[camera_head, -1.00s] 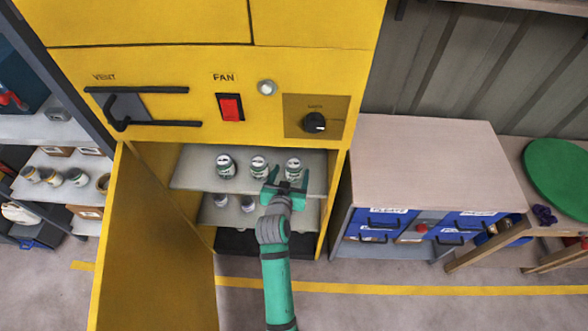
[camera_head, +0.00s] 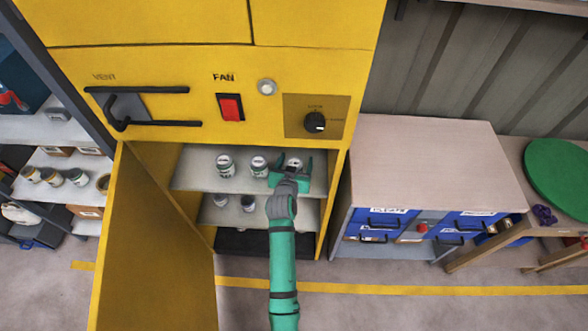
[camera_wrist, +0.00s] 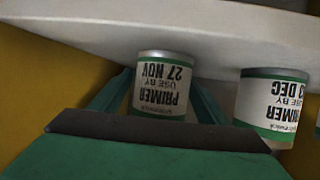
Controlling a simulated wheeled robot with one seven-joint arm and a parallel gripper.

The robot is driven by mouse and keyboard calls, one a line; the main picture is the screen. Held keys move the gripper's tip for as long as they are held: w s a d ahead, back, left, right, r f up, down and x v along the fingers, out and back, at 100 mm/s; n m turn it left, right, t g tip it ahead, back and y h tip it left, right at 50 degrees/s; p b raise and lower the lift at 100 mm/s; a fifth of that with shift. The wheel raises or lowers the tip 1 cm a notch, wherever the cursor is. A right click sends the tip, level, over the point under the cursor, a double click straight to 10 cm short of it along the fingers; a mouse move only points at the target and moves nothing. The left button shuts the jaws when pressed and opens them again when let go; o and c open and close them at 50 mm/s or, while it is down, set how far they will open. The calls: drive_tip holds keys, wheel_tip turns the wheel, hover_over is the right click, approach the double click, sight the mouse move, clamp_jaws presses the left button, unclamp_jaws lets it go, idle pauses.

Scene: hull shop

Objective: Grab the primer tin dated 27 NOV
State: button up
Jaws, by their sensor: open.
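The primer tin dated 27 NOV (camera_wrist: 162,82) has a white label with a green band and shows upside down in the wrist view. In the head view it is the rightmost tin (camera_head: 294,162) on the cabinet's upper shelf (camera_head: 190,178). My gripper (camera_head: 290,172) is open in front of this tin and partly covers it. In the wrist view the tin shows between the two green fingers of my gripper (camera_wrist: 160,98), with no clear contact on its sides. A second primer tin, its label ending in "3 DEC" (camera_wrist: 272,105), stands beside it.
The middle tin (camera_head: 259,167) and the left tin (camera_head: 225,166) share the upper shelf. More tins (camera_head: 221,201) stand on the lower shelf. The yellow cabinet door (camera_head: 150,240) hangs open at left. The cabinet's right wall is close to my gripper.

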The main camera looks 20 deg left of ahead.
drive_tip(key=c, duration=1.3)
drive_tip(key=shift+c, duration=0.3)
drive_tip(key=shift+r, duration=0.2)
